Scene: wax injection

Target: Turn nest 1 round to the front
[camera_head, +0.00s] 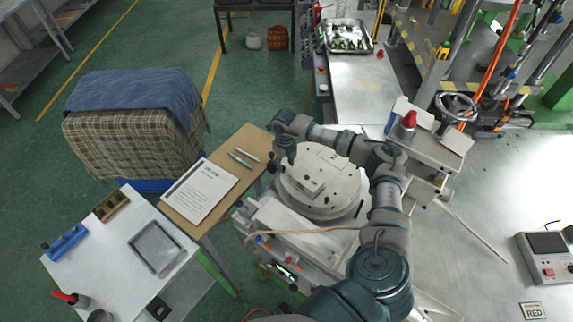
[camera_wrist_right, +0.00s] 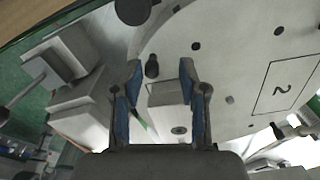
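The pale round turntable (camera_head: 338,205) sits in the middle of the head view, with a rectangular block (camera_head: 303,187) on top. In the right wrist view the turntable (camera_wrist_right: 215,55) fills the upper right. An outlined plate marked 2 (camera_wrist_right: 284,85) is on it; I cannot make out a mark for nest 1. My right gripper (camera_head: 290,158) is over the turntable's far left edge. In the right wrist view its blue fingers (camera_wrist_right: 161,75) are apart, with a dark peg (camera_wrist_right: 152,66) and a pale block between them. I cannot tell whether they touch. My left gripper is not in view.
A brown board with a paper sheet (camera_head: 200,190) and pens lies left of the turntable. A white table with a grey tray (camera_head: 158,247) is at lower left. A red-topped part (camera_head: 408,122) and a handwheel (camera_head: 456,107) stand at right. A control box (camera_head: 548,258) is far right.

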